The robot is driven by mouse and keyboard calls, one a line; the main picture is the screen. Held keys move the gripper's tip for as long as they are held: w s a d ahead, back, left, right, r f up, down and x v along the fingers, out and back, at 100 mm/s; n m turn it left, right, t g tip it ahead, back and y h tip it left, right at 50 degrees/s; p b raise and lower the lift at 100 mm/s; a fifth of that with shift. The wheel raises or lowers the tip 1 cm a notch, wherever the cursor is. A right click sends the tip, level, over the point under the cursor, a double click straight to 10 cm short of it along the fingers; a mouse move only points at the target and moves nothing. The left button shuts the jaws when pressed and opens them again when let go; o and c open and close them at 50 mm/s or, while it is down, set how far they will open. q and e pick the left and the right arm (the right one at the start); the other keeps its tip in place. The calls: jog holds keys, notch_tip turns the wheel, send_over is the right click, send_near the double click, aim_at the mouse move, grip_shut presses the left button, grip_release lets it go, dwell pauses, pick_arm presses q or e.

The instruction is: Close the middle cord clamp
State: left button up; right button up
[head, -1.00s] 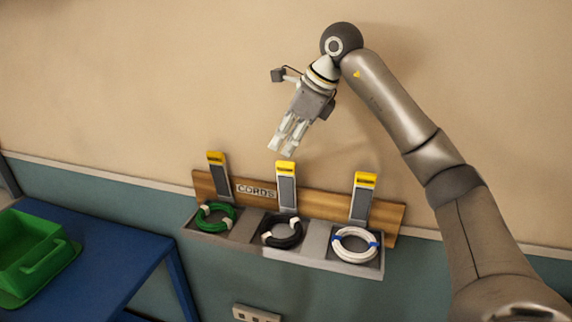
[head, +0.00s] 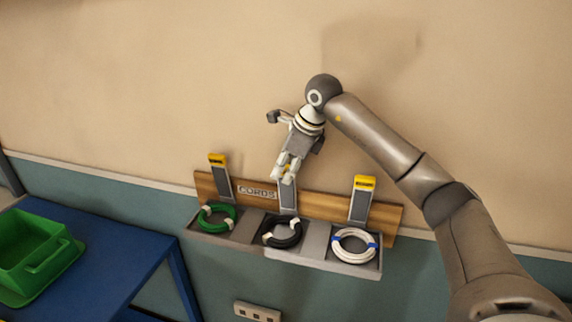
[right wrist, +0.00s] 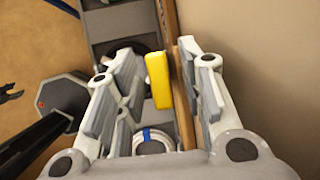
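The middle cord clamp (head: 288,198) is a grey lever that stands up behind the tray, above a black cord coil (head: 282,242). My right gripper (head: 285,177) reaches down from above at the top of this lever and hides its yellow end in the head view. In the right wrist view the yellow end (right wrist: 158,80) shows between the two spread fingers, with gaps on both sides. The right gripper is open; contact with the lever cannot be made out. My left gripper is not in view.
The left clamp (head: 220,180) stands up above a green coil (head: 217,216). The right clamp (head: 361,200) stands up above a white coil (head: 354,258). A wooden board (head: 325,207) runs along the wall behind. A green bin (head: 40,262) sits on a blue table (head: 115,262) at left.

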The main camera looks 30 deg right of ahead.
jog(key=shift+c, duration=0.2)
grip_shut()
jog(key=shift+f, duration=0.1)
